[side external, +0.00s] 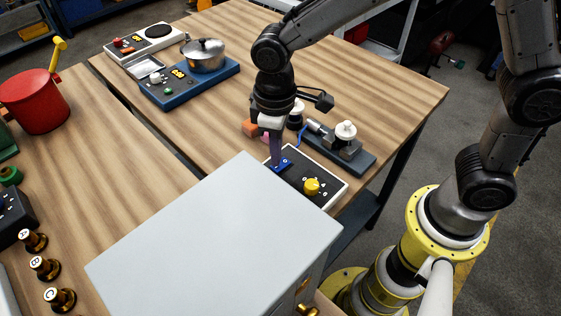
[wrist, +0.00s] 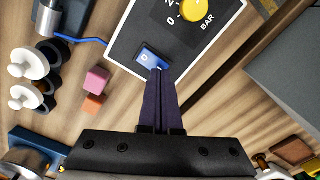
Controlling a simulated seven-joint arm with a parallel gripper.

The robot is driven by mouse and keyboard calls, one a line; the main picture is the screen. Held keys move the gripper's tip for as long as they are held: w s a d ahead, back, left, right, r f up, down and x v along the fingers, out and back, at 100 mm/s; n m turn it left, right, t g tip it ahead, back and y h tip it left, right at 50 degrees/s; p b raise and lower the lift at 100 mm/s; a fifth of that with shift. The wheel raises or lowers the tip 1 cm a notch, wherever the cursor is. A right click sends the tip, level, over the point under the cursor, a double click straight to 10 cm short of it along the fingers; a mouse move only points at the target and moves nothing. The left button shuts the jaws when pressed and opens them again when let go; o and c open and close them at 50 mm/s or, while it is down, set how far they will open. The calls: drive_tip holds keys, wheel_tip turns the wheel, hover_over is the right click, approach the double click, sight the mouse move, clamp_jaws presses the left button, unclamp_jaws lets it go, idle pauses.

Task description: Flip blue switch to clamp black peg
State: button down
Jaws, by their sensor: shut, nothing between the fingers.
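The blue switch (side external: 284,163) sits on a black control panel with a white border (side external: 330,187); it also shows in the wrist view (wrist: 152,58). My gripper (side external: 277,164) points down with its fingers together and empty. In the wrist view its fingertips (wrist: 160,71) are at the near edge of the switch, touching or very close; I cannot tell which. A clamp fixture (side external: 357,158) on a dark base holds a white-topped piece (side external: 345,131) beside a silver cylinder (side external: 317,127). A black peg cannot be told apart clearly there.
A yellow knob (side external: 311,186) is on the same panel. A blue hose (wrist: 85,41) runs to the panel. A pink block (wrist: 97,79) and an orange block (wrist: 93,103) lie nearby. A large grey box (side external: 215,235) stands close in front. A pot (side external: 204,55) is farther back.

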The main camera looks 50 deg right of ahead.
drive_tip(key=shift+f, duration=0.95)
idle(0.6)
drive_tip(key=shift+r, duration=3.55)
